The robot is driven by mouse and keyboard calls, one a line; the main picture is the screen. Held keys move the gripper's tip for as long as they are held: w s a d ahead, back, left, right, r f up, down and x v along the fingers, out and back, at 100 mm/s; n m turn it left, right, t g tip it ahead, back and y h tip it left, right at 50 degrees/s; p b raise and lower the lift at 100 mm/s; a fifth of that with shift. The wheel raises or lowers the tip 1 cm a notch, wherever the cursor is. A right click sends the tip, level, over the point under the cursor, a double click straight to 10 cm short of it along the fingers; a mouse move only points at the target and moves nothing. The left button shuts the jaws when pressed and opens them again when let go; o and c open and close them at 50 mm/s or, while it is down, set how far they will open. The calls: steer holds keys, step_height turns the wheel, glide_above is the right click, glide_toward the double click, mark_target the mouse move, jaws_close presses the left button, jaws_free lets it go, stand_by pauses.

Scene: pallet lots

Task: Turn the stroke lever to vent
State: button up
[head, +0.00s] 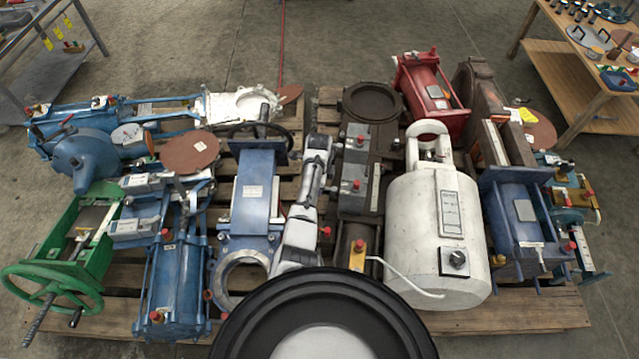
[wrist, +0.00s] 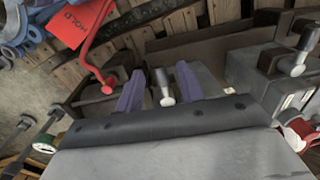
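In the wrist view my gripper (wrist: 160,95) has its two purple-grey fingers apart. A short silver lever with a rounded end (wrist: 166,100) shows between them. I cannot tell whether either finger touches it. No label on it is readable, so I cannot confirm that it is the stroke lever, and no vent mark can be read. In the head view my arm reaches up the middle between the valve units; the fingers cannot be made out there.
Another silver knob (wrist: 299,62) is at right. Blue valve (head: 252,205), dark valve (head: 362,165) and white cylinder (head: 432,235) crowd the pallets. Open floor lies beyond.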

step_height(320, 180, up, 14)
steer(key=p, duration=0.1)
steer(key=shift+s, duration=0.4)
steer(key=shift+a+f, duration=0.1)
